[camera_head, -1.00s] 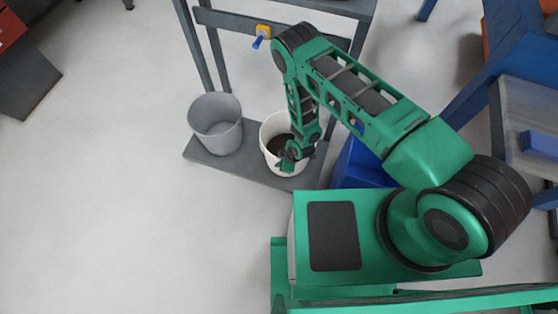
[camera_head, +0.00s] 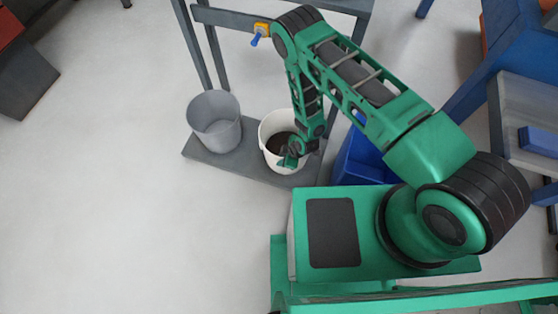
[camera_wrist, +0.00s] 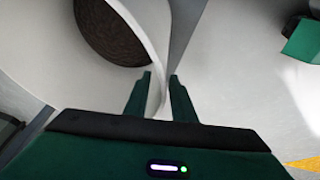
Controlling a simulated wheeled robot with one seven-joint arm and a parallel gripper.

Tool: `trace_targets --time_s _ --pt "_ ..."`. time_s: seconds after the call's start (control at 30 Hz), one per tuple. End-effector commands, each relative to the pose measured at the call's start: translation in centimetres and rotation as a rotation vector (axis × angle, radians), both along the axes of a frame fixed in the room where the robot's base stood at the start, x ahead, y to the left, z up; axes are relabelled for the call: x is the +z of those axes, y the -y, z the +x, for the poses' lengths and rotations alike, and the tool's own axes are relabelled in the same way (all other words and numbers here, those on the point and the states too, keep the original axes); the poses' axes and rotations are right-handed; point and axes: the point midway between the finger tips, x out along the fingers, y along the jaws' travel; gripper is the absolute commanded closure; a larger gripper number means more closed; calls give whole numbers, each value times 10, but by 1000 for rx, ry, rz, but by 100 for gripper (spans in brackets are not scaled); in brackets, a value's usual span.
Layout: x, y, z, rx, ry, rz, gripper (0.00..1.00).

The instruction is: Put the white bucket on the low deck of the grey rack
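The white bucket (camera_head: 270,155), with dark brown contents, stands upright on the right part of the grey rack's low deck (camera_head: 240,168), as far as I can see. My gripper (camera_head: 289,158) is at its near rim in the head view, covering part of the bucket. In the wrist view, the fingers of my gripper (camera_wrist: 161,90) are apart, one on each side of the bucket's wall (camera_wrist: 152,45). The gap looks wider than the wall, so my gripper appears open around the rim. The bucket's base is partly hidden.
A grey bucket (camera_head: 214,122) stands on the same deck, left of the white one. A rack post (camera_head: 205,50) and a crossbar with a yellow-and-blue fitting (camera_head: 261,31) rise behind. A blue bin (camera_head: 360,160) is close on the right.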

Motion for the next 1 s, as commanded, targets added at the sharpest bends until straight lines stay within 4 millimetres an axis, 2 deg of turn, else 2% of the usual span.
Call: trace_targets --time_s 0.1,0.3,0.5,0.8,0.93,1.0 --pt "24 9 -5 -1 0 -1 77" --pt "55 20 -11 -2 0 -1 77" --pt "69 25 -15 -1 0 0 77" --pt "72 26 -15 -1 0 0 77" --pt "83 29 -5 -18 -2 -2 77" --pt "97 33 6 -41 -7 -6 77"
